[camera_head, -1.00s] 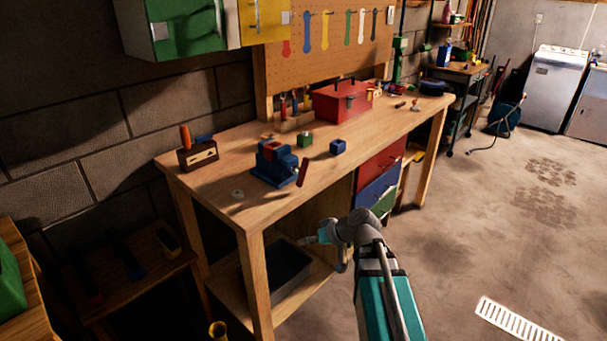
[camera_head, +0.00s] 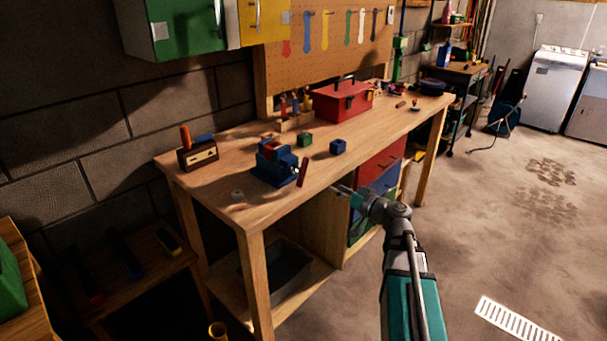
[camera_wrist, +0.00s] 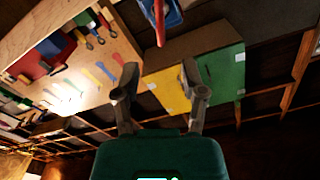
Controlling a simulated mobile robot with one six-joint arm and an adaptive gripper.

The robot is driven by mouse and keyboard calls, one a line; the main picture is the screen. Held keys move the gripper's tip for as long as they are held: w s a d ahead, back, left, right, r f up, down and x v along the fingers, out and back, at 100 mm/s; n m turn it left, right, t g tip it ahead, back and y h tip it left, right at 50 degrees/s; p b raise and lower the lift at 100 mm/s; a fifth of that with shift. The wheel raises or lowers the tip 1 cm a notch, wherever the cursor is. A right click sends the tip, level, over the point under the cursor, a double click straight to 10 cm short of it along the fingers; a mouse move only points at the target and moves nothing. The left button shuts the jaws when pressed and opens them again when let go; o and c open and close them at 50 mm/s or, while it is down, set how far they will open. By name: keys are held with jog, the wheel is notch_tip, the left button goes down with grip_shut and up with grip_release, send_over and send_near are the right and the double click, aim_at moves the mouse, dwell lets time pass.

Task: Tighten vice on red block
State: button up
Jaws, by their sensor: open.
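The blue vice (camera_head: 272,177) stands on the workbench near its front edge, left of centre. A red block (camera_head: 270,148) shows at the top of the vice, between its jaws; how firmly it is held I cannot tell. The vice's red handle (camera_head: 303,172) slants at its right front. My gripper (camera_head: 337,190) is open and empty, just off the bench's front edge, right of the handle and apart from it. In the wrist view, my open fingers (camera_wrist: 163,88) frame the picture's middle, with the red handle (camera_wrist: 159,22) and part of the blue vice (camera_wrist: 172,14) at the top edge.
The workbench (camera_head: 230,205) also holds a green block (camera_head: 305,139), a blue block (camera_head: 338,147), a red toolbox (camera_head: 342,101) and a wooden box (camera_head: 198,156). Drawers (camera_head: 380,165) lie under the bench. The floor at right is open.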

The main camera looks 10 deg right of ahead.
aim_at(305, 174)
jog(key=shift+w+a, duration=0.1)
jog(key=shift+w, duration=0.05)
jog(key=x, duration=1.3)
jog(key=shift+w+a, duration=0.2)
jog(key=shift+c, duration=0.2)
grip_shut()
